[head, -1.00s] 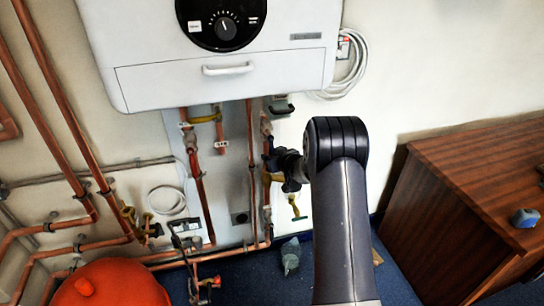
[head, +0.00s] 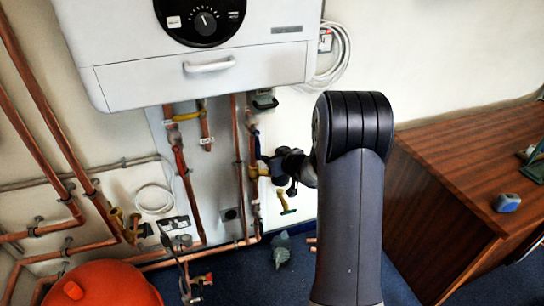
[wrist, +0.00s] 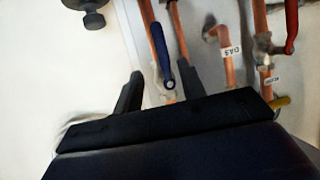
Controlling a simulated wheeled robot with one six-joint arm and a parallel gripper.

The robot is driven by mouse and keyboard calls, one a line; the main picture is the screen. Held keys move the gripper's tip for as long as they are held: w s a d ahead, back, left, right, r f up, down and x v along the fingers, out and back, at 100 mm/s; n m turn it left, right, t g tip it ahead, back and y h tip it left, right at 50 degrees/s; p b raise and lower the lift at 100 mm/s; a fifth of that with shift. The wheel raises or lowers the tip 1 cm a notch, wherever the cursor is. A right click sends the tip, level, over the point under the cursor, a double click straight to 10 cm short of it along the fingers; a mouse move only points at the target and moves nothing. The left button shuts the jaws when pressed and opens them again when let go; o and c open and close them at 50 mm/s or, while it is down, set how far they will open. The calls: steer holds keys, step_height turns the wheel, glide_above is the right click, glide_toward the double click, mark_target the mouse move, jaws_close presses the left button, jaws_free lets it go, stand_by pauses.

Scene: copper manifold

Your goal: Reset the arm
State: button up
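My arm reaches up from the bottom of the head view and bends toward the copper pipes under the boiler. My gripper (wrist: 158,88) shows in the wrist view with its two dark fingers apart and nothing held between them. A blue lever handle (wrist: 161,48) on a copper pipe lies beyond the fingertips; I cannot tell how far. In the head view the wrist end sits beside the right-hand vertical pipes, and the fingers are hard to make out. The blue handle (head: 257,144) shows there just above the wrist.
A white boiler (head: 130,75) hangs above the pipes. A red-orange rounded vessel (head: 100,285) stands at lower left. A wooden desk (head: 440,190) is on the right, with a blue-grey tape measure (head: 507,202) on it. A grey object (head: 281,250) lies on the blue carpet.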

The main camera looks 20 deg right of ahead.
mark_target(259, 151)
steer(key=x, duration=1)
steer(key=shift+w+a+f, duration=0.1)
steer(key=shift+w, duration=0.35)
steer(key=v, duration=1.1)
steer(key=x, duration=1)
steer(key=shift+w+a+f, duration=0.1)
steer(key=shift+w+f, duration=0.1)
steer(key=shift+w, duration=0.1)
steer(key=shift+w+a, duration=0.15)
steer(key=shift+a+m+y, duration=0.4)
steer(key=shift+m, duration=0.2)
